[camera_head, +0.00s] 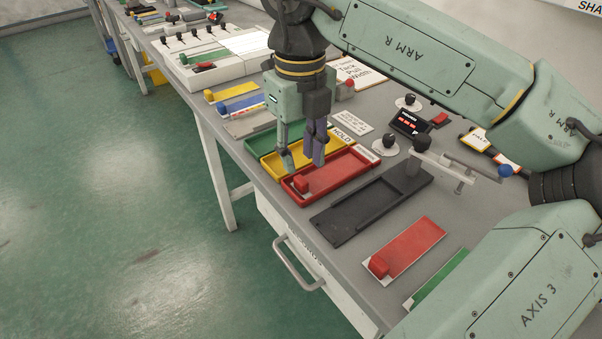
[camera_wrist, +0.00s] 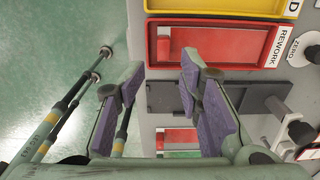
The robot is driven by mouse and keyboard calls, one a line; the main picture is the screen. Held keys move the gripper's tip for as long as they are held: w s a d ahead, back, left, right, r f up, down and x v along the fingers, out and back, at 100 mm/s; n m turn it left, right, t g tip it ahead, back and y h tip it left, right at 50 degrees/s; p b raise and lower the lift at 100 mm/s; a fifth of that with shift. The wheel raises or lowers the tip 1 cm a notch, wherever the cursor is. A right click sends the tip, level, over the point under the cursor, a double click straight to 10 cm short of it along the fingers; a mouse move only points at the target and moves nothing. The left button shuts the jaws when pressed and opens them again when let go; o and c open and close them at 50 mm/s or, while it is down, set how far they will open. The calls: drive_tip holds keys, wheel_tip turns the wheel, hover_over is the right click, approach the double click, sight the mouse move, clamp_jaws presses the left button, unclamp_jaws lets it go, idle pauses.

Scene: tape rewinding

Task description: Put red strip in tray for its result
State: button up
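A red strip with a raised red block (camera_head: 303,184) lies inside the red tray (camera_head: 345,184). In the wrist view this strip (camera_wrist: 205,44) also shows in the red tray (camera_wrist: 153,30), labelled REWORK. Another red strip (camera_head: 410,248) lies on a white backing on the bench, nearer than the dark grey fixture; it partly shows in the wrist view (camera_wrist: 182,136). My gripper (camera_head: 302,162) is over the yellow and red tray area. Its purple-padded fingers (camera_wrist: 160,90) are apart with nothing between them. The head view does not clearly show its height.
The yellow tray (camera_head: 270,161) labelled HOLD and a green tray (camera_head: 256,143) lie beyond the red tray. The dark grey fixture (camera_head: 345,222) has an empty bed and a post (camera_head: 417,160). A green strip (camera_head: 440,278) lies nearer. Blue and yellow strips lie farther back.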

wheel_tip(320, 180, up, 7)
idle(0.3)
idle(1.7)
